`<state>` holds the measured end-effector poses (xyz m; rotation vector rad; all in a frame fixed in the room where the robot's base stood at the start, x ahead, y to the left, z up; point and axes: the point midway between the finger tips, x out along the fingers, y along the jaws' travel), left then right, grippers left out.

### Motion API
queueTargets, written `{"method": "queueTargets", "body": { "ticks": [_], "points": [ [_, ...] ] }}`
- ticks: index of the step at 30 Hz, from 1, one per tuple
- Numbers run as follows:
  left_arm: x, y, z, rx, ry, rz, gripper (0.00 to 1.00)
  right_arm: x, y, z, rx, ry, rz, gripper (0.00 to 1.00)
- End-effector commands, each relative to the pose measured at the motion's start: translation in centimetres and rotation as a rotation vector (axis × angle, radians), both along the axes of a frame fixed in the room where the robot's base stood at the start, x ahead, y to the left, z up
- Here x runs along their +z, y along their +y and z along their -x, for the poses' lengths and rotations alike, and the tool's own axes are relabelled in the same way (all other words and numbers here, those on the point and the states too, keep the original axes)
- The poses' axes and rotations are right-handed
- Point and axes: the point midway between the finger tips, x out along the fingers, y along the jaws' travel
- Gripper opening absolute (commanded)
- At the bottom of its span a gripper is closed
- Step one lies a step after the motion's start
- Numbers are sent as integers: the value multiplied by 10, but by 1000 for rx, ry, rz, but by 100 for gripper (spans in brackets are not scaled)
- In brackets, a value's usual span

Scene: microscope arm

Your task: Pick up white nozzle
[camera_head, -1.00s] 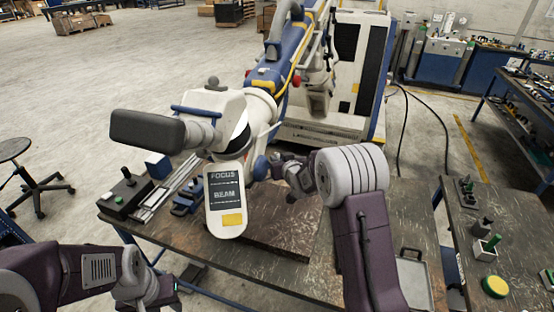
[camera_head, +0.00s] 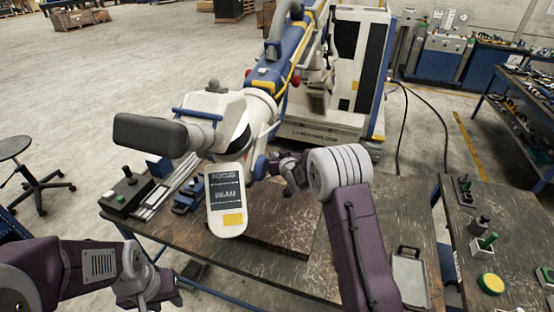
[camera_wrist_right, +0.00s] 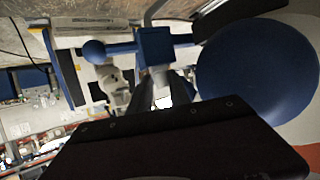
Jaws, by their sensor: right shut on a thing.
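The white nozzle (camera_wrist_right: 160,76) shows in the right wrist view as a small pale piece below a blue block, between my fingers. My right gripper (camera_wrist_right: 162,92) is shut on it. In the head view my right gripper (camera_head: 274,164) is beside the microscope head, behind its FOCUS/BEAM panel (camera_head: 226,200); the nozzle is hidden there. My left gripper (camera_head: 172,292) is low at the left, off the table's front edge, away from the nozzle; its jaws are too unclear to judge.
The white and blue microscope arm (camera_head: 225,110) overhangs the dark table (camera_head: 280,250). A large blue knob (camera_wrist_right: 258,70) is close to my right gripper. A black control box (camera_head: 127,195) sits at the table's left. A grey tray (camera_head: 410,275) lies at the right.

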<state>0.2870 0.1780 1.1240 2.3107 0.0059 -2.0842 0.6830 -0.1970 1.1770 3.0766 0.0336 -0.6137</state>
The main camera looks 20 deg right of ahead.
Motion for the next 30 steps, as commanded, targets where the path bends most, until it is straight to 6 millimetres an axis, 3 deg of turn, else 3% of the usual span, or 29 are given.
{"method": "queueTargets", "body": {
  "ticks": [4, 8, 16, 22, 30],
  "points": [
    [-5, 0, 0, 0, 0, 0, 36, 12, 0, -1, 0, -5, 0, 0],
    [-11, 0, 0, 0, 0, 0, 36, 36, 0, -1, 1, -8, 2, 0],
    [-18, 0, 0, 0, 0, 0, 36, 103, 0, 0, 0, -6, 2, 0],
    [4, 0, 0, 0, 0, 0, 36, 149, 0, 0, -1, -3, 1, 0],
    [25, 0, 0, 0, 0, 0, 36, 179, 0, 0, -1, -1, 0, 0]
  ]
}}
